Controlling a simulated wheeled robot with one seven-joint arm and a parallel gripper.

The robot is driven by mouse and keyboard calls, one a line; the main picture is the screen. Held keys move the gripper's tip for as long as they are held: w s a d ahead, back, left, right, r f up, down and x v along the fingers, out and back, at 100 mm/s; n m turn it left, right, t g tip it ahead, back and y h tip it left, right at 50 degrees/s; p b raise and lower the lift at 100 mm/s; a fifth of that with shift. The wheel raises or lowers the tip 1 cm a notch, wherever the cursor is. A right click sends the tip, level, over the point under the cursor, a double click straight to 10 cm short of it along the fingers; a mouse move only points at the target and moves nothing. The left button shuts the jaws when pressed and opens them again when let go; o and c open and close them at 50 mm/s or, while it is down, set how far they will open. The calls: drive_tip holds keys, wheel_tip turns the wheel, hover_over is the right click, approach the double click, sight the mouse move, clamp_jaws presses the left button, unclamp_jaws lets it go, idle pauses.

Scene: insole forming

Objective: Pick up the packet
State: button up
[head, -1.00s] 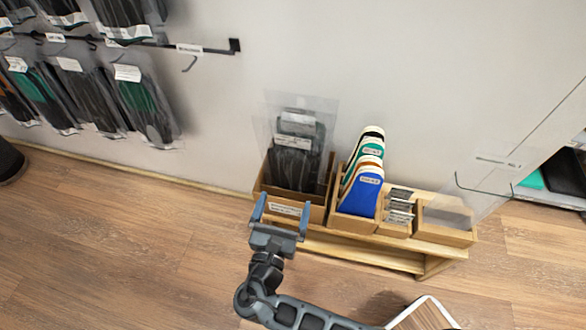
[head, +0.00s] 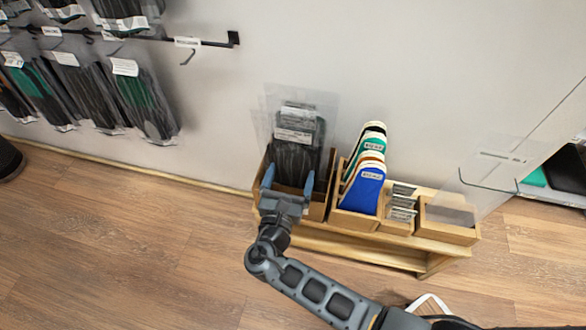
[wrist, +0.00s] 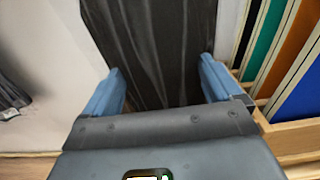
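The packet (head: 296,142) is a clear bag with dark insoles and a white label. It stands upright in the left wooden box (head: 318,209) of the low bench, against the wall. My gripper (head: 289,179) is open in front of the packet's lower part, its blue fingers pointing toward it. In the wrist view the packet (wrist: 155,45) fills the middle, between and beyond the fingers of my gripper (wrist: 158,85). The fingers appear apart from it. Whether there is more than one packet in the box cannot be told.
Coloured insole cards (head: 363,185) stand in the box just right of the packet. Smaller boxes with grey pieces (head: 403,205) and a clear sheet (head: 452,215) follow. Other bagged insoles (head: 143,100) hang on wall hooks at the left. The floor in front is open.

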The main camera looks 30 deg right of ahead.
drive_tip(key=c, duration=0.6)
drive_tip(key=shift+r, duration=0.1)
drive_tip(key=shift+c, duration=0.3)
